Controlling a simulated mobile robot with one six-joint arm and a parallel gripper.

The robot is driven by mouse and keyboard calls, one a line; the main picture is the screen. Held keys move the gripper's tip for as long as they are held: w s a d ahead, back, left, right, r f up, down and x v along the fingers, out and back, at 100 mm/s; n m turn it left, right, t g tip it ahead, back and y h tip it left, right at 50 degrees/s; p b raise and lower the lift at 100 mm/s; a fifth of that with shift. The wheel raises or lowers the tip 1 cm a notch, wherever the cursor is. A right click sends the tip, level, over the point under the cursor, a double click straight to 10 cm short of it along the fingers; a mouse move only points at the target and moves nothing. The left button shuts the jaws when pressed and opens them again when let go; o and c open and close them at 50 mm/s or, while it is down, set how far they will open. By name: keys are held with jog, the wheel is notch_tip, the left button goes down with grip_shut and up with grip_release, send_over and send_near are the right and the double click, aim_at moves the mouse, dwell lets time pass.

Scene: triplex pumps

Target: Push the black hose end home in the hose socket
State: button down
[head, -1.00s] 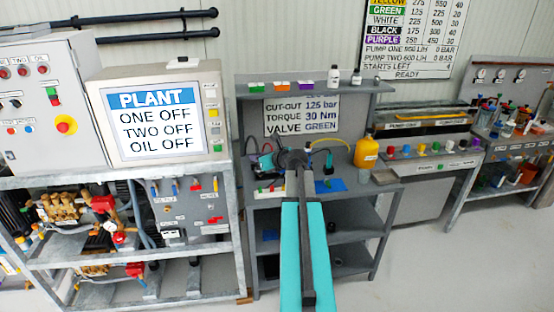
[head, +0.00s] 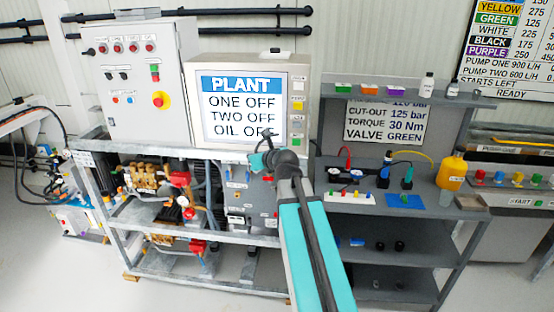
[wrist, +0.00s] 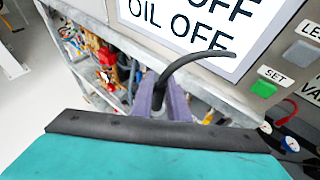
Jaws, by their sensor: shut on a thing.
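My gripper (head: 262,158) is raised in front of the pump rack, just below the PLANT screen. In the wrist view my gripper's purple-grey fingers (wrist: 163,104) are shut on the black hose end (wrist: 190,63). The hose curves up and to the right across the bottom of the screen. In the head view only a short dark piece of the hose (head: 268,137) shows above the gripper. The grip point is partly hidden behind my wrist. I cannot make out the hose socket; my arm covers part of the grey panel (head: 238,198) on the rack.
The PLANT screen (head: 243,108) stands on the rack's top, close behind my gripper. Pumps with brass and red parts (head: 150,180) sit on the rack's shelf (head: 180,222). A bench (head: 440,208) with gauges and a yellow bottle (head: 451,173) stands to the right.

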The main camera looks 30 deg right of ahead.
jog(key=a+r+b, duration=0.1)
jog(key=a+r, duration=0.1)
jog(key=a, duration=1.2)
jog(key=shift+w+a+r+n+y+b, duration=0.2)
jog(key=shift+w+r+n+y+b, duration=0.15)
jog(key=shift+w+b, duration=0.1)
jog(key=shift+a, duration=0.1)
